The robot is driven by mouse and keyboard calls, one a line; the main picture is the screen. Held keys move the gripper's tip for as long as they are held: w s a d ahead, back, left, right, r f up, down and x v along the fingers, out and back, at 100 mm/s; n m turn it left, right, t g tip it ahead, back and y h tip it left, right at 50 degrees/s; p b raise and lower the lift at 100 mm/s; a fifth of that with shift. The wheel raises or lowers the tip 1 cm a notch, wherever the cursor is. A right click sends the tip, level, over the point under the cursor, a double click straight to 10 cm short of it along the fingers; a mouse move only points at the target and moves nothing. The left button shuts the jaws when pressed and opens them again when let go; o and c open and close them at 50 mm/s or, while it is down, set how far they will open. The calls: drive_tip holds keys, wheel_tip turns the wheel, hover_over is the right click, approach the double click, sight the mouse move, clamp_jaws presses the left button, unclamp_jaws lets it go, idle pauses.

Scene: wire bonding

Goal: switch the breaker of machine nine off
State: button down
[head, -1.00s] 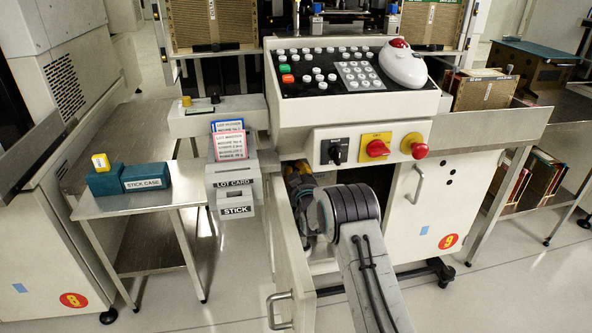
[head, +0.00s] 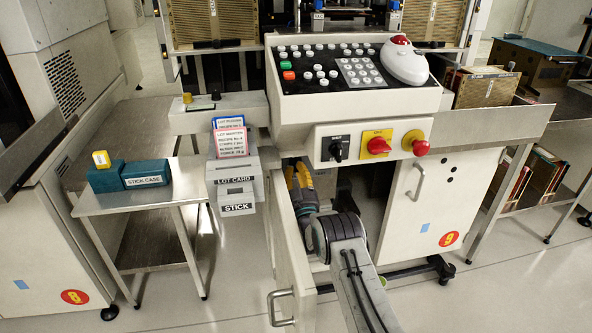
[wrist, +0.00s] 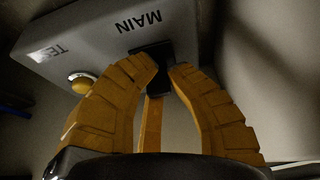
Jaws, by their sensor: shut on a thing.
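In the wrist view a grey box (wrist: 95,45) carries the printed word MAIN and a partly hidden word starting TE. A black switch lever (wrist: 155,55) stands out of the box under MAIN. My gripper (wrist: 165,70) has its yellow fingers closed around this lever. How far the lever is tilted cannot be told. In the head view my gripper (head: 300,185) reaches into the open lower cabinet of the middle machine (head: 430,205), which bears a red 9 badge (head: 449,239).
The open cabinet door (head: 290,265) stands left of my arm. A round yellow button (wrist: 80,84) sits on the box near TE. A steel side table (head: 150,200) with a teal stick case (head: 147,174) is at left. A control panel (head: 345,105) overhangs the cabinet.

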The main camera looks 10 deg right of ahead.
drive_tip(key=shift+d+r, duration=0.25)
drive_tip(key=c, duration=1.5)
unclamp_jaws()
drive_tip(key=shift+d, duration=0.1)
drive_tip(key=o, duration=0.4)
drive_tip(key=shift+f, duration=0.1)
drive_tip(key=shift+a+f, duration=0.1)
drive_tip(key=shift+a, duration=0.1)
drive_tip(key=shift+s+f, duration=0.2)
drive_tip(key=shift+s, duration=0.25)
drive_tip(key=v, duration=1.1)
drive_tip(key=shift+o, duration=0.2)
